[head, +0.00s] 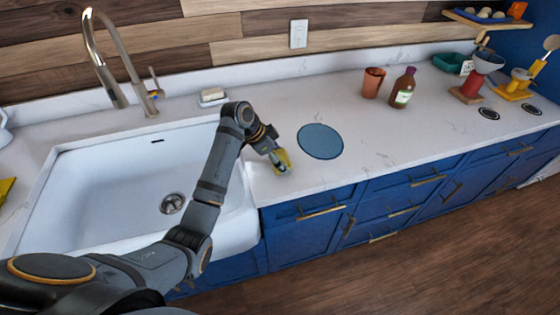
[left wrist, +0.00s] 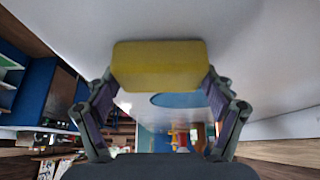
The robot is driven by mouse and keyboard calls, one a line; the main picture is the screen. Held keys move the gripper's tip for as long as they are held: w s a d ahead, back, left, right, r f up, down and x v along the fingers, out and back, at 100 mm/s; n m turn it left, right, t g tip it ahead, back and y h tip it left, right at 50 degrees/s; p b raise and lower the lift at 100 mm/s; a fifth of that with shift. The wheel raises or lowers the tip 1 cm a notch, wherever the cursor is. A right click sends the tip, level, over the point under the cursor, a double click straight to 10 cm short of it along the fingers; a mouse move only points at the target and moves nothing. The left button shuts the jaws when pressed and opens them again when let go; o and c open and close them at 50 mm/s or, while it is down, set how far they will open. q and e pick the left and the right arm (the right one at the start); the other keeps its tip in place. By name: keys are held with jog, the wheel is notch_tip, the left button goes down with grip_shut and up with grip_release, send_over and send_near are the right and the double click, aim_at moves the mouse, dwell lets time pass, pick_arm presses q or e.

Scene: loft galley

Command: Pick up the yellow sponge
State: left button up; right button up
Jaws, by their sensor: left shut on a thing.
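The yellow sponge (left wrist: 158,66) is between the two fingers of my left gripper (left wrist: 158,82) in the left wrist view. My left gripper is shut on it. In the head view the sponge (head: 284,157) shows at the tip of my left gripper (head: 280,162), over the white counter just right of the sink. Whether the sponge touches the counter is hard to tell. My right gripper is not in view.
The white sink (head: 100,195) lies left of my left gripper. A blue round mat (head: 320,141) lies close to its right. A terracotta cup (head: 373,83) and a brown bottle (head: 403,89) stand farther right. A soap dish (head: 212,98) sits behind. The counter's front middle is clear.

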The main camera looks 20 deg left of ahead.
pick_arm(q)
jog(key=shift+r+b, duration=0.3)
jog(key=shift+r, duration=0.15)
jog(key=s+a+r+b, duration=0.1)
jog(key=s+a+r, duration=0.1)
jog(key=s+r, duration=1)
jog(key=shift+s+a, duration=0.2)
jog(key=shift+s, duration=0.7)
